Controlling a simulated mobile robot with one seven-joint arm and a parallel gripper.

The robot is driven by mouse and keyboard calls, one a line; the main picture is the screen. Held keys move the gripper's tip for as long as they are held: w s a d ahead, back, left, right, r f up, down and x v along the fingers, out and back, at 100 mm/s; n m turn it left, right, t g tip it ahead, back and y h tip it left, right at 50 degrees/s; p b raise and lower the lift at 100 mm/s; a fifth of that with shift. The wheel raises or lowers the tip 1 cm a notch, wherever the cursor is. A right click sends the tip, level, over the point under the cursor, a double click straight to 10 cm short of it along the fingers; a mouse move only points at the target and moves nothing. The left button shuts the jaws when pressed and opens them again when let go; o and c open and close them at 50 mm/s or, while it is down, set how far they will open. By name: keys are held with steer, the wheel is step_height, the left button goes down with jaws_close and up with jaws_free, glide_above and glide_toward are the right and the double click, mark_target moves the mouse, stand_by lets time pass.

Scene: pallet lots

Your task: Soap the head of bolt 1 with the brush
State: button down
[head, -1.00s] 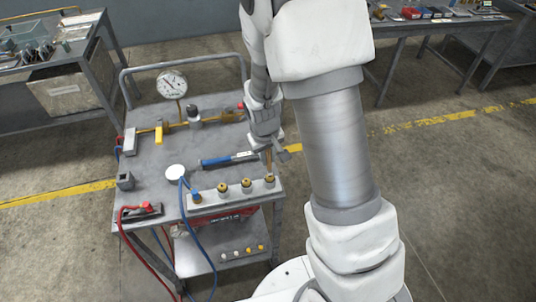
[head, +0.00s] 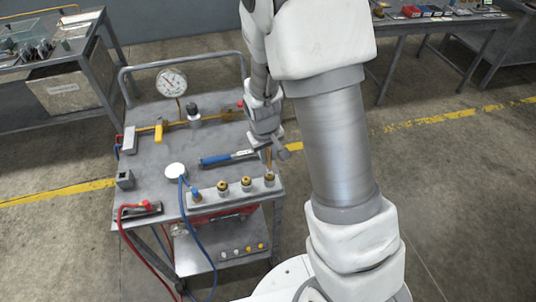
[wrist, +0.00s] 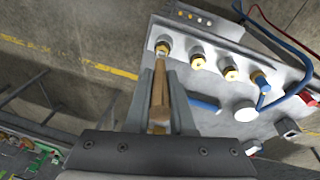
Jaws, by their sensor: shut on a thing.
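My gripper (wrist: 163,88) is shut on a brush with a wooden handle (wrist: 160,98), whose tip points away from the wrist. In the head view my gripper (head: 270,146) is over the right end of the cart, with the brush (head: 269,160) hanging down. The brush tip is at the head of the end bolt (wrist: 162,47), the rightmost bolt (head: 269,178) in the head view. It looks in contact or very near. More brass bolts (head: 246,184) (head: 222,187) stand in the same row. I cannot read which is bolt 1.
The row sits on a pale block along the cart's (head: 150,194) front edge. A blue-handled tool (head: 220,159), a white round disc (head: 175,171), a blue hose (head: 187,215) and a pressure gauge (head: 172,82) are also on the cart. A red hose (head: 128,229) hangs at the left.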

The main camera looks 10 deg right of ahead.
steer(key=shift+f+b, duration=0.6)
steer(key=shift+f, duration=0.1)
stand_by(0.5)
steer(key=shift+r, duration=0.1)
steer(key=shift+a, duration=0.4)
steer(key=shift+d, duration=0.1)
stand_by(0.4)
steer(key=shift+d+b, duration=0.35)
steer(key=shift+s+d, duration=0.1)
steer(key=shift+d, duration=0.35)
